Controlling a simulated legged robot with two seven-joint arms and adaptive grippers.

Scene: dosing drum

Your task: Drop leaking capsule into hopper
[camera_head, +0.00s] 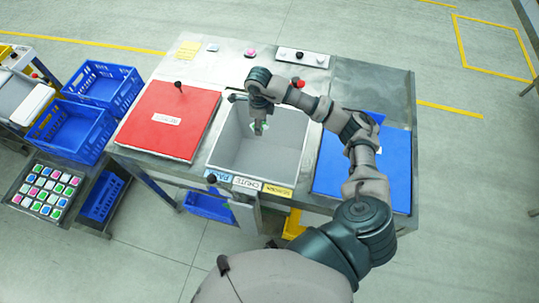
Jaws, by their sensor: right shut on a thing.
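My right gripper (259,130) reaches in from the right and points down over the open grey hopper (232,155) in the middle of the workbench. It is shut on a small capsule (264,126), of which only a pale green-white bit shows beside the fingers. The capsule looks to be inside the outline of the hopper opening, near its far side; its height above the floor of the hopper cannot be told. Whether the capsule leaks is too small to see. My left gripper is not in view.
A red lid (170,121) lies left of the hopper and a blue lid (337,168) right of it, partly behind my arm. A capsule tray (47,191) and blue crates (75,131) stand left. A button panel (302,57) is at the back.

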